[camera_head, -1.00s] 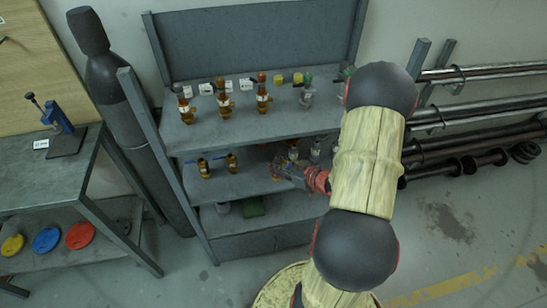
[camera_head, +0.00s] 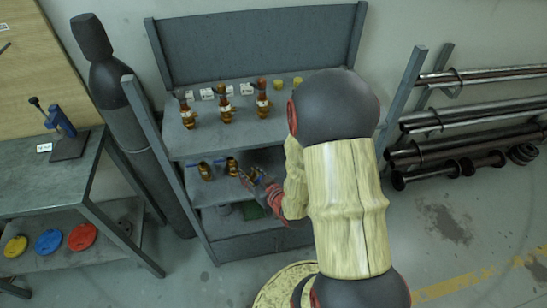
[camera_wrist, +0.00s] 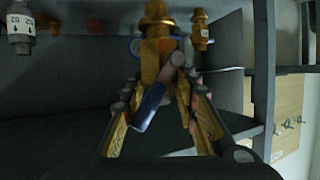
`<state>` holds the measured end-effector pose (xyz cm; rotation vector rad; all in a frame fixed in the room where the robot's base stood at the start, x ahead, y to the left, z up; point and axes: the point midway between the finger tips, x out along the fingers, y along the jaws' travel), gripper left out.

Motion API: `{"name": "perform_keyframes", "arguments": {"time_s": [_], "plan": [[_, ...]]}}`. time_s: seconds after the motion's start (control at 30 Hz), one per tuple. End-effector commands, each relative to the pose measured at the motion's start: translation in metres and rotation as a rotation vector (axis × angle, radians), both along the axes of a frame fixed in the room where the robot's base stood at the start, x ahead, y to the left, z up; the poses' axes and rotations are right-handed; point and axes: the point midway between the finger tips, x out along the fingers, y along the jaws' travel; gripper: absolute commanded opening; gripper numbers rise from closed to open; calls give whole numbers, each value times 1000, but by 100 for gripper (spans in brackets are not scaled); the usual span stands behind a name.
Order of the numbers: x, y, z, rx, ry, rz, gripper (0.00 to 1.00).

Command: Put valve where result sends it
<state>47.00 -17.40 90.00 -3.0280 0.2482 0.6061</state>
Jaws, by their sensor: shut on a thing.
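My gripper (camera_head: 262,180) reaches in over the middle shelf of the grey rack (camera_head: 215,190). It is shut on a brass valve with a blue lever; this valve (camera_wrist: 154,50) shows between the fingers in the wrist view, its lever pointing toward the camera. Two brass valves (camera_head: 205,171) (camera_head: 232,165) stand on the middle shelf to the left of my gripper. Another brass valve (camera_wrist: 200,30) is just beyond the fingers in the wrist view. A grey valve with a white label (camera_wrist: 20,28) is at that view's left. Three taller brass valves (camera_head: 225,107) stand on the top shelf.
White labels (camera_head: 207,94) and yellow pieces (camera_head: 280,85) sit on the top shelf. My arm hides the rack's right side. A dark cylinder (camera_head: 125,110) and a bench (camera_head: 50,180) with a blue press (camera_head: 62,125) are left. Pipes (camera_head: 470,120) are right.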

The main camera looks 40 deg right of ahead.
Motion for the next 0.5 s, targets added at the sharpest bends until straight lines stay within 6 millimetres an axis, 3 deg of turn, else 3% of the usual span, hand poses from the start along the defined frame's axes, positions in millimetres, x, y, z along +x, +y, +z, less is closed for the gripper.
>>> {"name": "perform_keyframes", "arguments": {"time_s": [0.27,0.37,0.5], "plan": [[-35,-37,-13,-1,-2,-211,0],[-34,-47,-12,-1,-4,-237,0],[-14,-58,-13,0,-6,-230,0]]}}
